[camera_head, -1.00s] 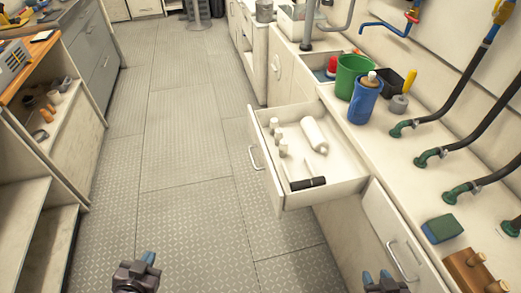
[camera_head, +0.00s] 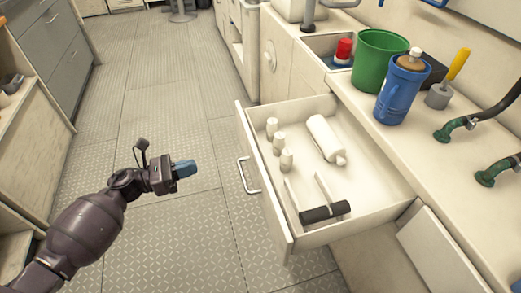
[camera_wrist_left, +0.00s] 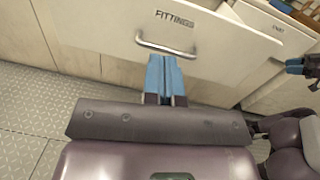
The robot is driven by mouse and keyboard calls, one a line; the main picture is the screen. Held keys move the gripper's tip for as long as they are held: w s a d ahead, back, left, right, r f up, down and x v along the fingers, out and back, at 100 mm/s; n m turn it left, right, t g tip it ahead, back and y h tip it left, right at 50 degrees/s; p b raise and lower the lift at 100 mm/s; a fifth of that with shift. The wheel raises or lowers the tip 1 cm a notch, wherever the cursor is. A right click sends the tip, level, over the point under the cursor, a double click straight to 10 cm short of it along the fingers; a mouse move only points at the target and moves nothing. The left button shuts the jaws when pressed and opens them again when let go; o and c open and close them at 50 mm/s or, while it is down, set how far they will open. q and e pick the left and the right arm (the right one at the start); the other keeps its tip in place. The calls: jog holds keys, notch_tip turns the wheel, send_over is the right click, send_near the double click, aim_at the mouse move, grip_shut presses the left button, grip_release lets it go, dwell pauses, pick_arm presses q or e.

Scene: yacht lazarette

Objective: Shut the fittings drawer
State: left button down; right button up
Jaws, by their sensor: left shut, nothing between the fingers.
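The fittings drawer (camera_head: 375,185) stands pulled out from the white counter over the floor. Its front has a metal bar handle (camera_head: 248,176). In the left wrist view the drawer front (camera_wrist_left: 110,45) reads "FITTINGS", with the handle (camera_wrist_left: 166,45) below the label. My left gripper (camera_head: 186,168) is shut and empty, left of the drawer front and apart from it in the head view. In the wrist view its blue fingertips (camera_wrist_left: 162,62) point at the front just below the handle. My right gripper (camera_wrist_left: 293,66) shows only partly at the right edge of the wrist view.
A green bucket (camera_head: 378,62) and a blue jug (camera_head: 402,90) stand on the counter. The floor (camera_head: 150,120) left of the drawer is clear.

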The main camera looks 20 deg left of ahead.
pick_arm(q)
jog(key=m+g, duration=0.1)
jog(key=m, duration=0.1)
send_near(252, 153)
jog(key=x, duration=0.6)
jog(key=shift+w+a+f+b, duration=0.1)
jog(key=shift+w+f+b, duration=0.1)
jog(key=shift+f+b, duration=0.1)
jog(key=shift+w+d+r, duration=0.1)
jog(key=shift+w+d, duration=0.3)
jog(key=shift+d, duration=0.25)
